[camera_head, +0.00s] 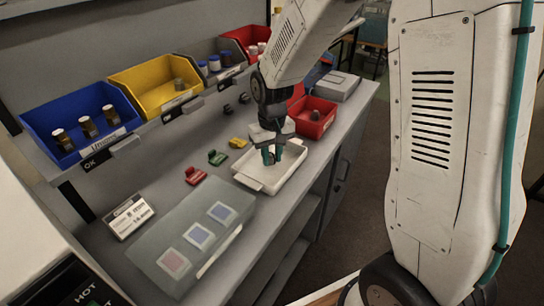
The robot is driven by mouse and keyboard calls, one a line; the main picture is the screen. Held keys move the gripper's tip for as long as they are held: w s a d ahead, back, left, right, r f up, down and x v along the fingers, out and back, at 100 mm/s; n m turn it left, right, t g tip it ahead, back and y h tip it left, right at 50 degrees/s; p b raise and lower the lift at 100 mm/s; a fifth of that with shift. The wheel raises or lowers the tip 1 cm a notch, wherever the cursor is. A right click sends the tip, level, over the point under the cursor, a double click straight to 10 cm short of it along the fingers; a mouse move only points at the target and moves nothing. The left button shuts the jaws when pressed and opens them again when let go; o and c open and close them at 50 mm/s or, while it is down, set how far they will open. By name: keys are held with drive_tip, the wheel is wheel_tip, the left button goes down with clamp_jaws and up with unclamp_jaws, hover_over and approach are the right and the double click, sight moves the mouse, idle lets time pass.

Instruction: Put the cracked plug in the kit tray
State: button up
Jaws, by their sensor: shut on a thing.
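No label shows that this tray is the kit tray.
Blue (62,158), yellow (150,103) and red (312,130) bins hold small items. Red (195,175), green (217,157) and yellow (238,142) small pieces lie left of the tray. A grey-green case (185,225) with coloured squares lies in front.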

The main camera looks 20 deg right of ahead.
sight(272, 155)
drive_tip(key=shift+f, duration=0.3)
drive_tip(key=shift+f, duration=0.2)
drive_tip(key=o, duration=1)
wheel_tip(272, 155, up, 12)
drive_tip(key=s+d+r, duration=0.1)
drive_tip(key=s+r, duration=0.3)
drive_tip(key=s, duration=0.9)
drive_tip(key=s+d+r+t, duration=0.1)
drive_tip(key=s+r, duration=0.3)
drive_tip(key=s, duration=0.9)
drive_tip(key=shift+s+d+m, duration=0.3)
drive_tip(key=shift+d+m, duration=0.1)
drive_tip(key=shift+d, duration=0.1)
